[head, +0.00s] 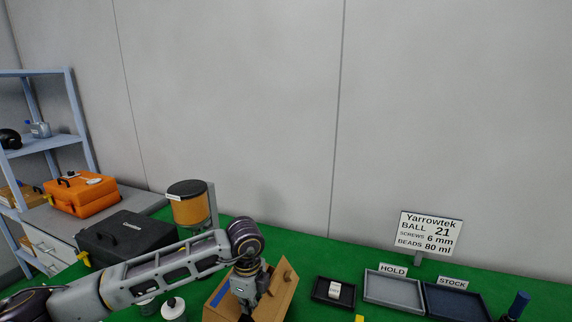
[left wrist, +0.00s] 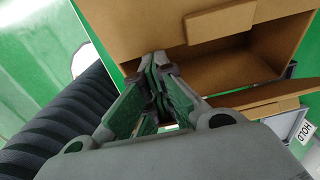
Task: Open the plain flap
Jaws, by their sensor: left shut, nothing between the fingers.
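A brown cardboard box (head: 277,301) stands on the green table at the bottom of the head view. One brown flap (head: 288,272) stands up at its right side, and a blue patch shows on its left part. In the left wrist view the box (left wrist: 285,50) is open towards me, with a dark inside. A brown flap (left wrist: 260,112) without marks sticks out along its near edge, and another brown piece (left wrist: 220,20) crosses the opening. My left gripper (left wrist: 157,63) is shut and empty, its tips at the box's opening. Contact is unclear. My right gripper is out of view.
A black case (head: 115,238), an orange-sided canister (head: 188,205) and white-lidded jars (head: 173,308) stand left of the box. To the right are a black tray (head: 320,292), a grey tray (head: 392,290), a blue tray (head: 455,303) and a sign (head: 430,232).

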